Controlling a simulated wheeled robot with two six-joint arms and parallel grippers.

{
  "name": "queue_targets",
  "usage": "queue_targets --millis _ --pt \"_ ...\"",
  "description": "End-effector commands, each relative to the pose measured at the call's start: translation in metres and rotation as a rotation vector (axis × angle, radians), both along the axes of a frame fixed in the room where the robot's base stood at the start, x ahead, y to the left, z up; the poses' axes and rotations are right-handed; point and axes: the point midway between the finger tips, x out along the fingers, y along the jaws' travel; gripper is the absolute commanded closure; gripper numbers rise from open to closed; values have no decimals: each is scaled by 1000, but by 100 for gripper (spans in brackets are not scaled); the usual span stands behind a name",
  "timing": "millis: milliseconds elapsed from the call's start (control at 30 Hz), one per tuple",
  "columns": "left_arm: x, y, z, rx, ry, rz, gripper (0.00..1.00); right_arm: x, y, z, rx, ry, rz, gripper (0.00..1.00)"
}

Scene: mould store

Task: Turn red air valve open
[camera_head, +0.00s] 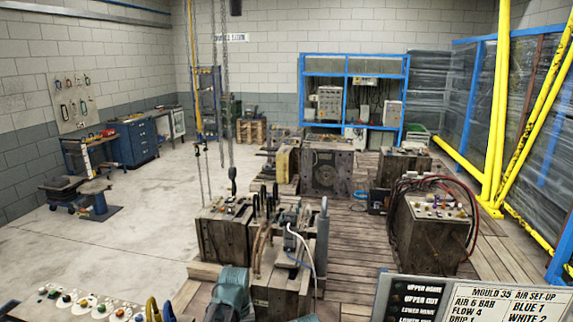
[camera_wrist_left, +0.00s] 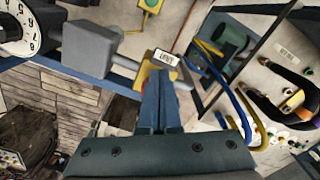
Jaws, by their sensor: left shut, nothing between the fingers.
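In the left wrist view my left gripper (camera_wrist_left: 162,82) is shut and empty, its two dark blue fingers together. Just beyond the fingertips is a yellow plate (camera_wrist_left: 148,62) on a grey air line. A small sliver of red (camera_wrist_left: 146,85) shows beside the fingers, probably part of the red air valve. The fingers hide most of it, so its handle position and any contact cannot be told. A small white tag (camera_wrist_left: 166,60) sits by the fingertips. I cannot make out the valve or my left gripper in the head view. My right gripper is not in view.
A grey block (camera_wrist_left: 92,48) and a white dial (camera_wrist_left: 20,25) sit left on the line. Blue and yellow hoses (camera_wrist_left: 238,98) curve close on the right. In the head view a set-up sign (camera_head: 505,303) stands front right, and wooden-sided mould blocks (camera_head: 432,232) stand on planks.

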Motion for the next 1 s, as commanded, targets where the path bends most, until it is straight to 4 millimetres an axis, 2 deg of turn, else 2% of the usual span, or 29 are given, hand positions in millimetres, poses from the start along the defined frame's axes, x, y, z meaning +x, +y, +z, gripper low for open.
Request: queue_targets --millis 433,1000 --pt "3 -2 0 1 -5 0 100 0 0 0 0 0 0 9" --pt "7 -16 0 -1 -4 0 100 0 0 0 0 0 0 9"
